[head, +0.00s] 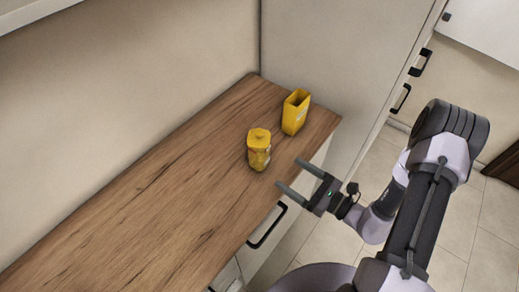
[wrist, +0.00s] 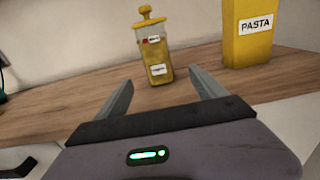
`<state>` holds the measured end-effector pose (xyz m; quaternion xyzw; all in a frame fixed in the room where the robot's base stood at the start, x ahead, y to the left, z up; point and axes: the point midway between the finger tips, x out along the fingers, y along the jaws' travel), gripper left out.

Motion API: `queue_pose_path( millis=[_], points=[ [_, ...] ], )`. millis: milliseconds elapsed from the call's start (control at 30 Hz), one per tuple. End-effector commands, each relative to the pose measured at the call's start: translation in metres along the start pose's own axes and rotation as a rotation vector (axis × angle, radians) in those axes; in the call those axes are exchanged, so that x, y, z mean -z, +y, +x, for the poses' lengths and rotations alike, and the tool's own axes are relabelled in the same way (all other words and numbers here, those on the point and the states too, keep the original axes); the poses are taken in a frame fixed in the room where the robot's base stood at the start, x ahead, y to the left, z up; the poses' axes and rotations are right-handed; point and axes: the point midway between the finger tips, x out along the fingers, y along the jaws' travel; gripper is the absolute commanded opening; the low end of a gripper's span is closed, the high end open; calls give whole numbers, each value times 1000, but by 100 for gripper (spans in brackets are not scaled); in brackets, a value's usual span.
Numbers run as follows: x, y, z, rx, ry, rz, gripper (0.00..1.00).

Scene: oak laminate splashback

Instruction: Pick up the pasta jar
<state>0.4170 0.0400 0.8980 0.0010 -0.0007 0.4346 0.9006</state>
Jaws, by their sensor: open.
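The pasta jar is a tall yellow container (head: 296,112) with an open top, standing upright near the far end of the wooden counter. In the wrist view the yellow container (wrist: 248,42) is at the upper right, with a white "PASTA" label facing me; its top is cut off. My gripper (head: 289,175) is open and empty at the counter's front edge. In the wrist view my gripper's fingers (wrist: 161,78) point at a different, smaller jar, and the pasta container is right of the right finger.
A see-through jar with yellow contents and a yellow knobbed lid (head: 258,150) stands nearer my gripper, left of the pasta container; it also shows in the wrist view (wrist: 155,57). The wooden counter (head: 150,200) is clear to the left. A tall cabinet (head: 340,60) bounds the far end.

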Motion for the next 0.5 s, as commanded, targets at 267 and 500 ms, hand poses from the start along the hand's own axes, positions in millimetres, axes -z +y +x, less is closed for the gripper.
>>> queue_pose_path(
  millis=[267, 500],
  points=[
    [2, 4, 78, -11, -1, -3, 80],
    [0, 3, 104, -9, 0, -2, 80]
  ],
)
